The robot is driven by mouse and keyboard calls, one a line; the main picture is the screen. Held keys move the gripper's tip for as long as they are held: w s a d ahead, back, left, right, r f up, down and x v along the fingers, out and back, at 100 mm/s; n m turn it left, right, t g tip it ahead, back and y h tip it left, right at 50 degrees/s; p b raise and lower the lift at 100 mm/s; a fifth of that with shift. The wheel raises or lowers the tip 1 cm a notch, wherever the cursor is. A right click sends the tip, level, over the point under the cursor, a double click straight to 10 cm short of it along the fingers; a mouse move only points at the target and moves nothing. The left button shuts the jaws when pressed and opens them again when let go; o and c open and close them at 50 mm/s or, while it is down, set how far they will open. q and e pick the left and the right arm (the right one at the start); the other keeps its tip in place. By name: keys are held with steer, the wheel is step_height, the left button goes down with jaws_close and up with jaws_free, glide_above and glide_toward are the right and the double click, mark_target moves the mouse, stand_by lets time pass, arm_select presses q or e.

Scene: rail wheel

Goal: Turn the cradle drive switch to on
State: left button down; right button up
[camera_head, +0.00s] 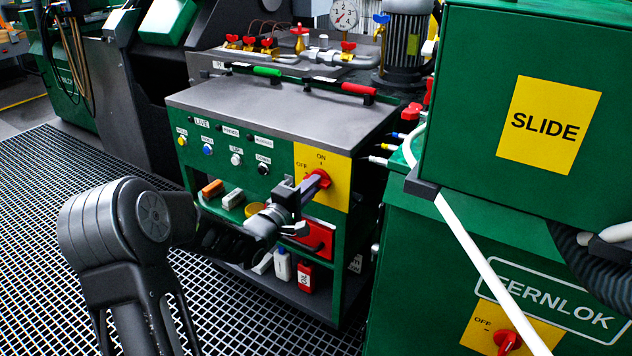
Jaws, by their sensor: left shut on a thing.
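A red rotary switch (323,179) sits on a yellow plate (338,194) at the right end of the green console's front. The plate is marked ON at the top and OFF at the left. My left gripper (311,185) reaches in from the left and is shut on the red switch knob. Its fingers cover part of the knob, so I cannot tell exactly where it points. No cradle drive label is readable here. My right gripper is not in view.
Buttons (208,150) line the console's front, left of the plate. A red box (318,238) and a shelf with bottles (283,265) lie below. A green cabinet (460,130) marked SLIDE stands close on the right, with another red OFF-marked switch (507,341) beneath and a white tube crossing.

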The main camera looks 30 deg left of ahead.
arm_select(q)
steer(key=m+b, duration=0.3)
steer(key=m, duration=0.1)
steer(key=shift+m, duration=0.3)
stand_by(0.3)
